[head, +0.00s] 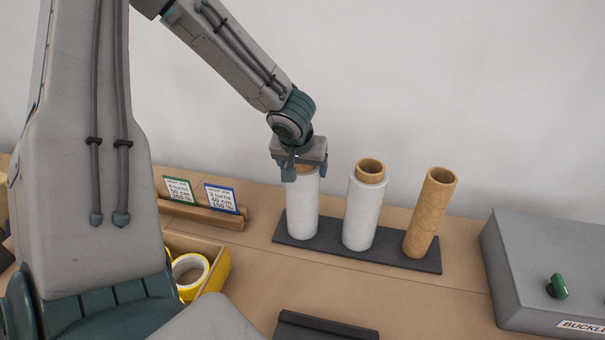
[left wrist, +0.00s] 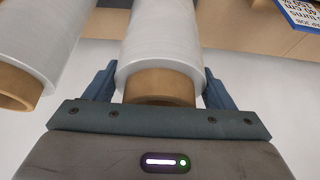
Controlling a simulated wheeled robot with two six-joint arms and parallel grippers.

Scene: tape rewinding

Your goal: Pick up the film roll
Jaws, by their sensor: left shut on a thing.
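A white film roll (head: 302,208) with a brown core stands upright at the left end of a dark base (head: 322,246). My left gripper (head: 298,172) is over its top from above and is shut on it. In the left wrist view the film roll (left wrist: 165,40) lies between the two blue fingers (left wrist: 160,88), with its brown core end near the palm. A second film roll (head: 363,213) stands in the middle of the base, and it also shows in the left wrist view (left wrist: 40,35). My right gripper is not in view.
A bare brown tube (head: 430,213) stands at the base's right end. A grey box (head: 545,270) with a green knob is at the right. A wooden box (head: 221,268) with yellow tape and two label cards (head: 222,199) are at the left.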

